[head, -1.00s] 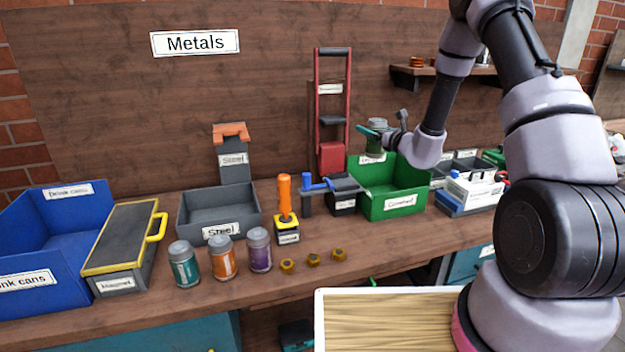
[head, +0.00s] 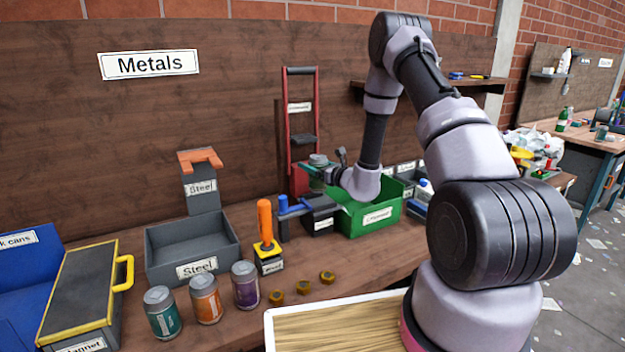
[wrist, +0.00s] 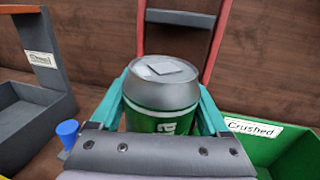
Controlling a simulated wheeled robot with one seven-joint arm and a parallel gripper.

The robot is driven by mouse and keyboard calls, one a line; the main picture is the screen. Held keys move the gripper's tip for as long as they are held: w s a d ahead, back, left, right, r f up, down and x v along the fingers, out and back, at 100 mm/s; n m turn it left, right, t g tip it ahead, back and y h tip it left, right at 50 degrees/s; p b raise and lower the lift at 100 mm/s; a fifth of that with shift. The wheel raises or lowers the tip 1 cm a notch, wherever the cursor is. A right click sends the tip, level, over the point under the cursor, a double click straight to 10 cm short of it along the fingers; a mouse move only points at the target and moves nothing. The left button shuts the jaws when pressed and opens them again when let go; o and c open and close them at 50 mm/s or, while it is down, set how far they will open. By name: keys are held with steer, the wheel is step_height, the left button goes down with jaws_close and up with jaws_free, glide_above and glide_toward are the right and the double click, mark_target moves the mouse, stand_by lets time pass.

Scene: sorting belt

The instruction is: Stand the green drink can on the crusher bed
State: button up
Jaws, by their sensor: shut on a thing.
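The green drink can (wrist: 163,118) is upright between the teal fingers of my gripper (wrist: 163,98), which is shut on it. In the head view my gripper (head: 318,172) is in front of the lower part of the crusher, with the can's grey lid (head: 318,159) just showing. The crusher (head: 287,125) is a tall red frame with a dark top handle and a dark press plate (head: 303,140). In the wrist view its red uprights and plate (wrist: 180,18) stand beyond the can. The crusher bed is hidden behind the can and gripper; I cannot tell the gap.
The green crushed bin (head: 372,218) is right of the crusher. Three cans (head: 205,301), several brass nuts (head: 302,287) and the steel bin (head: 190,250) are nearer left.

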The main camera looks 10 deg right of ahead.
mark_target(313, 177)
steer(key=shift+f, duration=2.5)
steer(key=shift+f, duration=0.2)
steer(key=o, duration=1.2)
steer(key=shift+c, duration=0.2)
steer(key=shift+r, duration=0.15)
